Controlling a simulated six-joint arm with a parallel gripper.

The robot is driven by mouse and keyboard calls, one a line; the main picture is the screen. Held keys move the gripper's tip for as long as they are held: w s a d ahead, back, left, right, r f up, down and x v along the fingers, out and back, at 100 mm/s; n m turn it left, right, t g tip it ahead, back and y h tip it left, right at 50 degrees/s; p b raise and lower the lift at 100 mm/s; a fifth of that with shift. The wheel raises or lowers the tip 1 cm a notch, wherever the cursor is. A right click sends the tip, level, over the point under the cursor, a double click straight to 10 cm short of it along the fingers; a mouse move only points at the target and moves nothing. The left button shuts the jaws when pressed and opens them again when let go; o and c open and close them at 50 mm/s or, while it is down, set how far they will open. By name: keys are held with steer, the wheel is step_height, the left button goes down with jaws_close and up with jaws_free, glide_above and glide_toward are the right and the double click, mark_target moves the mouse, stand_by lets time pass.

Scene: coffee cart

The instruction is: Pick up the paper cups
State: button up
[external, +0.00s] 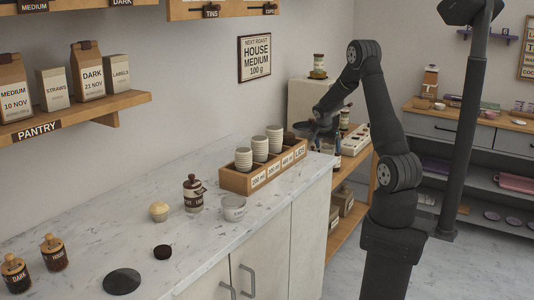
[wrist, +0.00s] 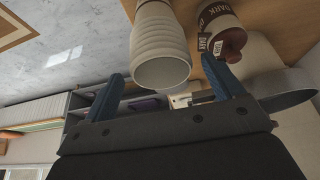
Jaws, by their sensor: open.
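A wooden rack (external: 234,183) on the marble counter holds three stacks of pale ribbed paper cups: left (external: 243,160), middle (external: 260,149) and right (external: 274,139). Its far-right compartment is labelled LIDS and holds dark lids (external: 289,137). My gripper (external: 308,127) is open, just right of the rack near the counter's end. In the wrist view, a white ribbed cup stack (wrist: 160,45) with its open mouth towards the camera lies between and beyond the open fingertips (wrist: 166,80). I cannot tell whether either finger touches it.
In the wrist view, a jar labelled DARK (wrist: 222,35) is close to the right finger. The front middle of the counter is mostly clear.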

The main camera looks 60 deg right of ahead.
steer(key=shift+x, duration=1.8)
steer(key=shift+w, duration=0.1)
steer(key=c, duration=1.4)
steer(key=shift+c, duration=0.2)
steer(key=shift+r, duration=0.1)
